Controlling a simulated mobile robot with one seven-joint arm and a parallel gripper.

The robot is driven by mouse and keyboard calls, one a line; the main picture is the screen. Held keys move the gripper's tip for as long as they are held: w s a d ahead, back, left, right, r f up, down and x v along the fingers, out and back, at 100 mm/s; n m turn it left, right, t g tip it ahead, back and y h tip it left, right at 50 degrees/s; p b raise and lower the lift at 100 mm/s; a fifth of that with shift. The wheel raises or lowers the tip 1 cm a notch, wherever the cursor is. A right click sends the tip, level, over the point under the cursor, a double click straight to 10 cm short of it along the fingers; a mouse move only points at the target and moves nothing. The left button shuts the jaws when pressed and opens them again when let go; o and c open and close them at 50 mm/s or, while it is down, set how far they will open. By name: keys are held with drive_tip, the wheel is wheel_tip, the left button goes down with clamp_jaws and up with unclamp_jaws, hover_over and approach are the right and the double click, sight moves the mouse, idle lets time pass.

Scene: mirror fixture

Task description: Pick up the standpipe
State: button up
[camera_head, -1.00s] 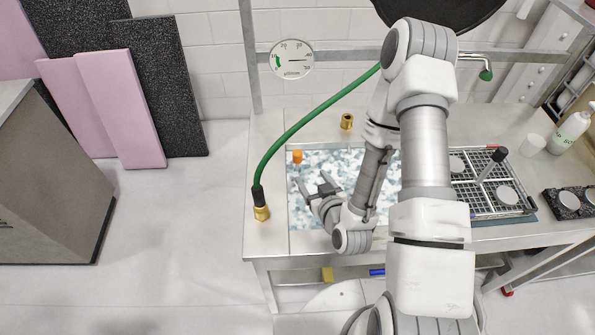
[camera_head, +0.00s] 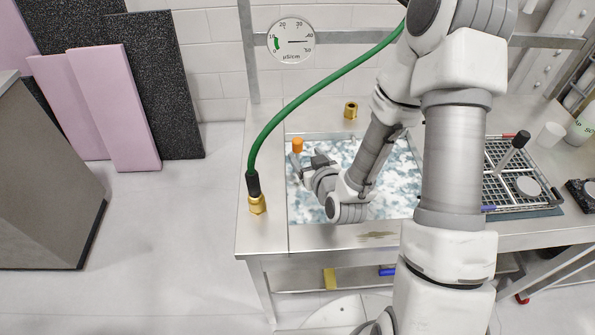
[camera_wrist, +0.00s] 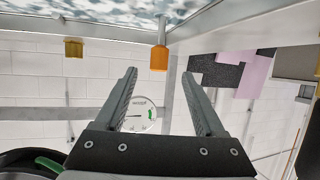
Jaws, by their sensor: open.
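The standpipe (camera_head: 297,145) shows in the head view as a short orange cap at the back left of the sink basin. In the wrist view, which looks upside down, the standpipe (camera_wrist: 159,58) has an orange end and a narrow metallic stem. My gripper (camera_head: 306,160) is over the basin, just in front of the cap in the head view. In the wrist view my gripper (camera_wrist: 160,76) is open and empty, and the orange end lies ahead, roughly in line with the gap between the fingertips. The exact distance is unclear.
A green hose with a brass end (camera_head: 257,205) stands left of the basin (camera_head: 345,219). A brass fitting (camera_head: 351,110) sits behind it. A wire rack (camera_head: 535,205) is at right. A round gauge (camera_head: 291,41) is on the back wall.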

sight(298, 147)
drive_tip(key=shift+w+a+f+b, duration=0.2)
drive_tip(key=shift+w+f+b, duration=0.35)
drive_tip(key=shift+b, duration=1.8)
drive_tip(key=x, duration=0.4)
drive_tip(key=shift+w+a+r+p, duration=0.1)
drive_tip(key=shift+w+r+p, duration=0.05)
drive_tip(key=shift+w+p, duration=0.15)
drive_tip(key=shift+x, duration=2.7)
drive_tip(key=shift+r, duration=0.15)
clamp_jaws()
